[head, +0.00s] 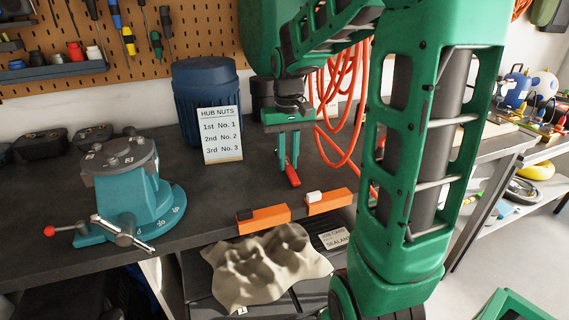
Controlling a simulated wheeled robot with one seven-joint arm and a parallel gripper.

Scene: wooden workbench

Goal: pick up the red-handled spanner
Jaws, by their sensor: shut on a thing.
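My gripper (288,163) hangs over the dark bench top in the middle of the head view, pointing down. Its narrow fingers are shut on the red-handled spanner (293,177). Only a short red piece of the handle shows at the fingertips; the rest is hidden or too small to make out. I cannot tell whether the spanner touches the bench or is just above it.
A teal vise (125,190) stands at the left. A blue barrel (205,90) and a "HUB NUTS" card (220,135) stand behind. Two orange blocks (263,219) (328,201) lie at the front edge, above a crumpled beige cloth (262,268). Orange hose (340,110) hangs behind my gripper.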

